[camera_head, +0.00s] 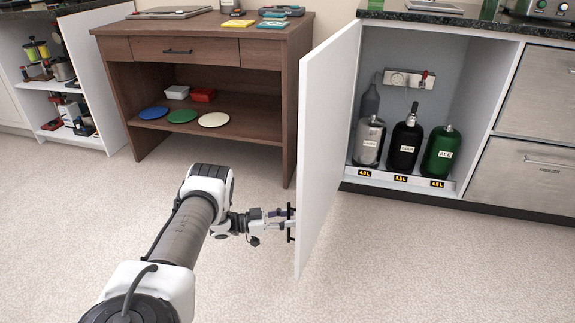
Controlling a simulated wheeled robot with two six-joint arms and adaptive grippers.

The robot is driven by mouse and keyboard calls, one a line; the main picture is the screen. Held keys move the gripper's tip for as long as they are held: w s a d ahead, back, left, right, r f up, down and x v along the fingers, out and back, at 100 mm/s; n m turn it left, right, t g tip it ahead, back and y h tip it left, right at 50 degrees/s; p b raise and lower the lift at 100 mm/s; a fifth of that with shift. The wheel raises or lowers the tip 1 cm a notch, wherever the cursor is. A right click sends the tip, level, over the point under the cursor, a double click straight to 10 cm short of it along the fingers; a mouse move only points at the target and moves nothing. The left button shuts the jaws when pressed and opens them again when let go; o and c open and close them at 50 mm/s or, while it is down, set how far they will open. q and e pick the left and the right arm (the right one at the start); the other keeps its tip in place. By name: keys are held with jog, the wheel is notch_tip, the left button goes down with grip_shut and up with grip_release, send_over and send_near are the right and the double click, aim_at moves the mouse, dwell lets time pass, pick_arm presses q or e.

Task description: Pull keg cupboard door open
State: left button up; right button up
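The keg cupboard door (327,130) is a white panel standing wide open, swung out from the cupboard toward me. Inside the cupboard, a silver keg (369,145), a black keg (405,147) and a green keg (441,152) stand upright in a row. My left gripper (287,222) is at the dark handle (291,222) on the door's outer face, low near its free edge. The fingers look very close to the handle, but they are too small to tell whether they are closed around it. My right gripper is out of view.
A brown wooden desk (208,45) with coloured discs on its shelf stands left of the door. Stainless steel drawers (524,172) are right of the cupboard. Another open white cupboard (92,78) is at far left. The pale floor (420,265) in front is clear.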

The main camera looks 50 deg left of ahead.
pick_arm(q)
jog(key=v, duration=1.2)
